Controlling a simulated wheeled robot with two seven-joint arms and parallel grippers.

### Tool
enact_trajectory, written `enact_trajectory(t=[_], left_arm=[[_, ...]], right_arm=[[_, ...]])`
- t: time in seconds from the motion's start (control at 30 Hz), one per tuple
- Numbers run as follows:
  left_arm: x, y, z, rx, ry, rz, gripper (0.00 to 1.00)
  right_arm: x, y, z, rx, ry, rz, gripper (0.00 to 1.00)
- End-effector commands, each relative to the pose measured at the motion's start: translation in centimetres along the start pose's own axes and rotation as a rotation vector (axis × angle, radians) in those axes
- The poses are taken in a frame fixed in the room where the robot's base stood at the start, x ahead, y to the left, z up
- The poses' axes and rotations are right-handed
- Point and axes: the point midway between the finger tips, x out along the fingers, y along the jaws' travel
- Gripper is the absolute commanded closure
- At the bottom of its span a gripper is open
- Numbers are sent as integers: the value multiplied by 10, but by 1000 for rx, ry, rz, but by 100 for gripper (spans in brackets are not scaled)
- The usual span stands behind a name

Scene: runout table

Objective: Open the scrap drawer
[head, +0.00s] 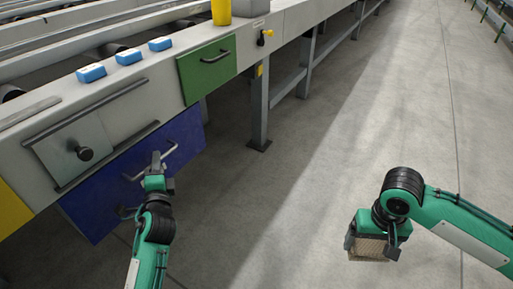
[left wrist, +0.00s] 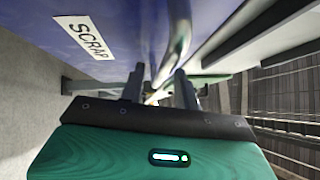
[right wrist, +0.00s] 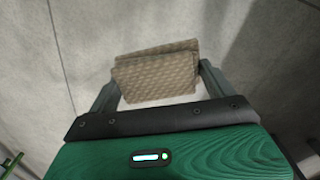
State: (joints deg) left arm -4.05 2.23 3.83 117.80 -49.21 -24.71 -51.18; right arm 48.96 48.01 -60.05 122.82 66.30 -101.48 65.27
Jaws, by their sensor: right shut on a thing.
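The scrap drawer (head: 100,197) is the blue front under the table's near side; its white SCRAP label (left wrist: 84,37) shows in the left wrist view. The drawer looks closed. Its grey bar handle (head: 170,150) stands out from the front. My left gripper (head: 154,168) is at this handle, fingers apart; in the left wrist view part of the handle (left wrist: 152,98) seems to lie between the fingers. Whether they touch it I cannot tell. My right gripper (head: 372,240) is shut on a brown patterned block (right wrist: 157,75), held over the floor, away from the table.
A green drawer (head: 208,70) with a dark handle is beside the blue one. A grey panel with a black knob (head: 84,153) sits above it. Several blue blocks (head: 128,56) and a yellow object (head: 221,12) stand on the table edge. The floor (head: 290,190) between my arms is clear.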

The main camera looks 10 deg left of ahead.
Motion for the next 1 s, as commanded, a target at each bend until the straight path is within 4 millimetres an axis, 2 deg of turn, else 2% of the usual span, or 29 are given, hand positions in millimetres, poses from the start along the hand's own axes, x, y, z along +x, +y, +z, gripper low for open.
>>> enact_trajectory(t=[0.2, 0.5, 0.67, 0.7, 1.0], left_arm=[[15, 0, 0, 0, 0, 1, 68], [17, 0, 0, 0, 0, 1, 68], [17, 0, 0, 0, 0, 1, 97], [17, 0, 0, 0, 0, 1, 100], [17, 0, 2, 0, 0, 2, 100]], right_arm=[[3, 0, 0, 0, 0, 0, 36], [3, 0, 0, 0, 0, 0, 36], [3, 0, 0, 0, 0, 0, 36], [3, 0, 0, 0, 0, 0, 36], [2, 0, 0, 0, 0, 0, 36]])
